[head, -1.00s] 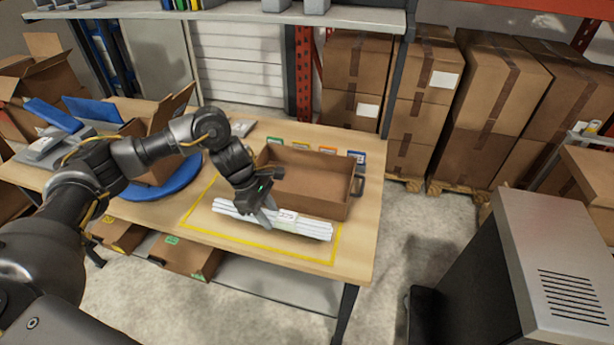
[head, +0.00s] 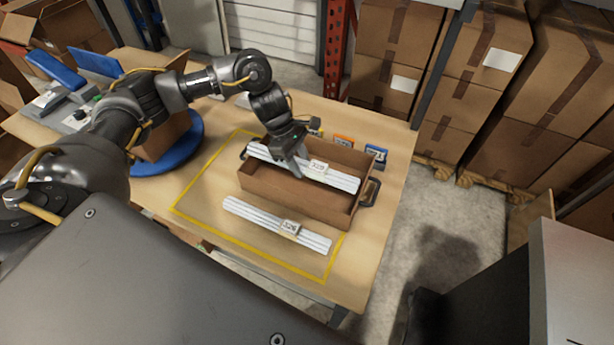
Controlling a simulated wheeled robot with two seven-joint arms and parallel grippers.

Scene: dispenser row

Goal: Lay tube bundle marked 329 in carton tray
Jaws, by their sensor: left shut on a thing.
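My left gripper (head: 296,172) is shut on a white tube bundle (head: 338,178), whose label seems to read 329. It holds the bundle lengthwise over the open brown carton tray (head: 290,197). The bundle hides much of the tray's inside, and its ends overlap the tray's end walls. I cannot tell exactly how high it is above the tray floor. A second white tube bundle (head: 258,215), with a label that seems to read 326, lies on the table in front of the tray. My right gripper is not in view.
The wooden table (head: 385,215) has a yellow outline around the second bundle. Coloured cards (head: 375,153) stand behind the tray. An open box (head: 165,145) on a blue round base (head: 185,155) stands to the left. Stacked cartons (head: 470,100) stand beyond the table.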

